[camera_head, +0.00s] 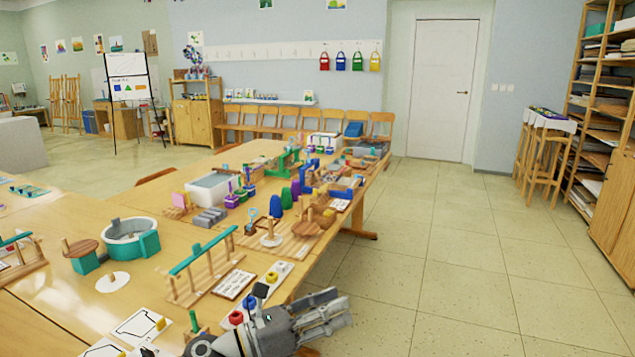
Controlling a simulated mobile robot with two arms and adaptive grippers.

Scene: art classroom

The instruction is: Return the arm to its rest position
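My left gripper (336,308) is at the bottom centre, by the near right edge of the long wooden table (185,238). Its fingers point right, past the table edge and over the tiled floor. I see no object between the fingers, but their gap is hard to make out from this angle. My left arm's wrist lies over the table corner and hides part of it. My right gripper is not in view.
Several toys crowd the table behind. The tiled floor (465,270) at right is clear, up to shelves (609,130).

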